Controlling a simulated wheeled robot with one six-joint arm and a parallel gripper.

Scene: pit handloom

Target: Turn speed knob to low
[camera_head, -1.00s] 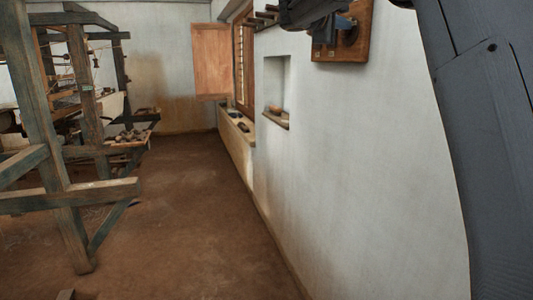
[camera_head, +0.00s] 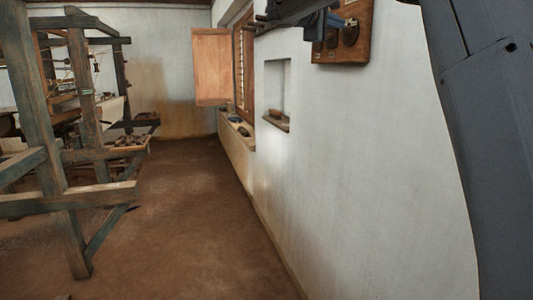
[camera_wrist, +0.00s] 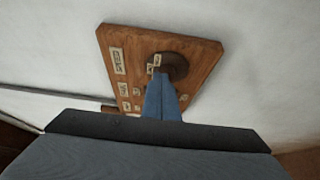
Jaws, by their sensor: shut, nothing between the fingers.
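The speed knob (camera_wrist: 172,65) is a dark round knob on a wooden board (camera_wrist: 198,62) with several small pale labels. In the wrist view, my gripper (camera_wrist: 157,76) has its blue-grey fingers together and empty, with the tips overlapping the knob's lower left edge. I cannot tell whether they touch it. The lettering on the labels is too small to read. In the head view, the board (camera_head: 362,36) hangs on the white wall at the top, with the knob (camera_head: 350,33) in view. My gripper (camera_head: 320,28) is at the board's left side, partly cut off by the frame's top.
A wall niche (camera_head: 277,85) with a small bowl (camera_head: 276,114) lies left of and below the board. A window with an open wooden shutter (camera_head: 212,66) is farther back. The wooden loom frame (camera_head: 60,195) stands at the left. The earth floor (camera_head: 175,225) between is clear.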

